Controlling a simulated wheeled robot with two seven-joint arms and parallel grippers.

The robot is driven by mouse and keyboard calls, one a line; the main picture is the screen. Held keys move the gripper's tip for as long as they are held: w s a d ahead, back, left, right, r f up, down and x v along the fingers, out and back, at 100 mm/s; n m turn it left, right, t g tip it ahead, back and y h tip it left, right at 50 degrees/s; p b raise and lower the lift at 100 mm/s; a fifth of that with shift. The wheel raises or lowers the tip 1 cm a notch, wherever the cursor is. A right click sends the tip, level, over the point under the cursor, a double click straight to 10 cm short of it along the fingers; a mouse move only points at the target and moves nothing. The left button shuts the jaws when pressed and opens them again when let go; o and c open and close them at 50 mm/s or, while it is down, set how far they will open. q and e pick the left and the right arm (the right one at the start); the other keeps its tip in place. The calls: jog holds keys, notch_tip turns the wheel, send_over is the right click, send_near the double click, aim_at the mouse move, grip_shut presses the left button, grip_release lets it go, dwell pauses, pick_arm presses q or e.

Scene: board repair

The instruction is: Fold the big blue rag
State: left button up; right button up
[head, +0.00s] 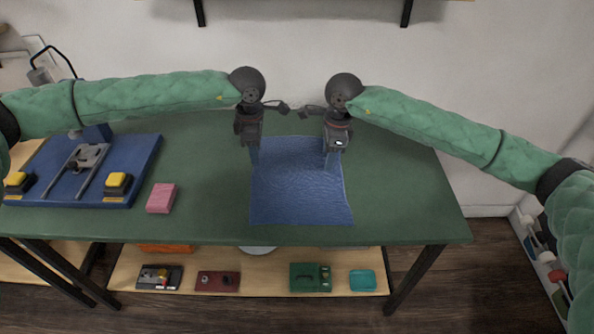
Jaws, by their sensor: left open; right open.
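The big blue rag (298,194) lies spread out on the green table (205,215), roughly square, with its near edge close to the table's front edge. My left gripper (254,160) points down at the rag's far left corner. My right gripper (331,162) points down at the rag's far right corner. Both grippers are open. The fingers partly cover the rag's far corners, and I cannot tell whether they touch the cloth.
A pink block (161,198) lies left of the rag. Further left is a blue board fixture (146,160) with yellow-topped buttons (118,181). A lower wooden shelf (262,285) holds several small items. The table right of the rag is clear.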

aim_at(258, 175)
pick_arm(q)
jog(key=shift+w+f, duration=0.2)
jog(key=shift+f, duration=3.75)
pick_arm(e)
jog(key=shift+h, duration=0.7)
jog(key=shift+w+d+f, duration=0.35)
jog(key=shift+d+f, duration=0.15)
jog(key=shift+f, duration=0.65)
jog(key=shift+w+d+f, duration=0.3)
jog(key=shift+d+f, duration=0.2)
jog(key=shift+f, duration=0.65)
jog(key=shift+w+d+f, duration=0.35)
jog(key=shift+d+f, duration=0.15)
jog(key=shift+f, duration=0.65)
pick_arm(q)
jog(key=shift+f, duration=0.15)
pick_arm(e)
jog(key=shift+f, duration=0.15)
pick_arm(q)
grip_shut()
pick_arm(e)
grip_shut()
pick_arm(q)
jog(key=shift+a, duration=0.1)
jog(key=shift+r, duration=0.2)
pick_arm(e)
jog(key=shift+r, duration=0.2)
